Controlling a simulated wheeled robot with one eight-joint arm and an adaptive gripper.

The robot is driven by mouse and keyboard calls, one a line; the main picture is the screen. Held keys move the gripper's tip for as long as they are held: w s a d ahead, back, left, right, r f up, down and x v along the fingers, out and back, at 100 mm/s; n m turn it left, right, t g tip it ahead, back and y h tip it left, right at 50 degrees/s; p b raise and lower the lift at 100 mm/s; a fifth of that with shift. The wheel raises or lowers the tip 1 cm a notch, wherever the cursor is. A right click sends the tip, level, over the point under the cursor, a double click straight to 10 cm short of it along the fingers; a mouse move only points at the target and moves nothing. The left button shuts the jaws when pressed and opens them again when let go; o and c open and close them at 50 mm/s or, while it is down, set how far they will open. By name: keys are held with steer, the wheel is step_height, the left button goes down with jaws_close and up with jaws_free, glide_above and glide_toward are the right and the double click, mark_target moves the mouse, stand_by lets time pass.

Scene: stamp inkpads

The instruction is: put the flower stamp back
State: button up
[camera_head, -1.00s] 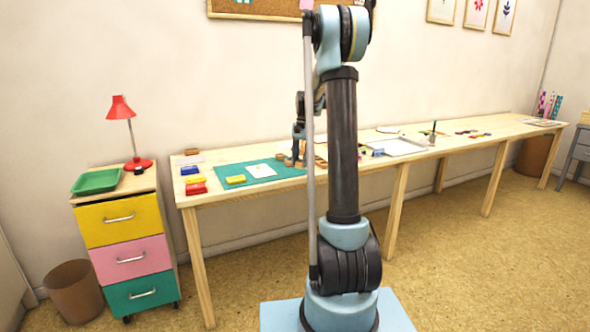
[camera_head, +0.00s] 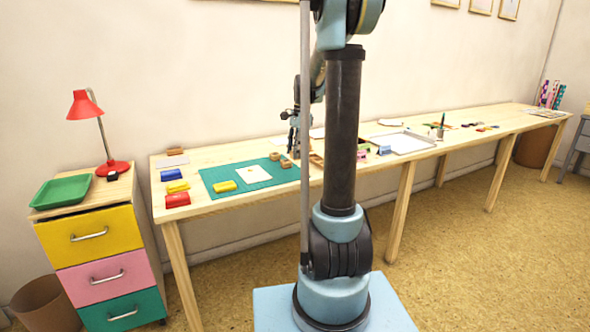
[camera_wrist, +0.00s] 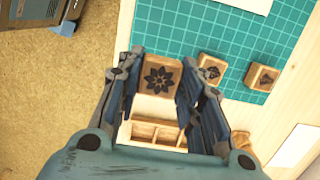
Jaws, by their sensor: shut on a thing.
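My gripper (camera_wrist: 162,66) is shut on the flower stamp (camera_wrist: 160,78), a square wooden block with a dark flower on its upper face. A wooden tray (camera_wrist: 155,132) with compartments lies just below the stamp in the wrist view; I cannot tell whether they touch. Two other wooden stamps (camera_wrist: 210,70) (camera_wrist: 261,77) with dark motifs stand apart on the green mat (camera_wrist: 180,22). In the head view my gripper (camera_head: 294,152) is at the mat's right end, and the held stamp cannot be made out there.
Blue (camera_head: 171,174), yellow (camera_head: 177,187) and red (camera_head: 177,199) inkpads line the table's left end. A white tray (camera_head: 401,142) stands farther right. A drawer unit (camera_head: 95,250) stands left.

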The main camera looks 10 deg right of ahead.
mark_target(294, 174)
steer(key=shift+a+f, duration=0.1)
steer(key=shift+f, duration=3.3)
steer(key=shift+f, duration=0.1)
steer(key=o, duration=0.9)
steer(key=shift+r, duration=0.2)
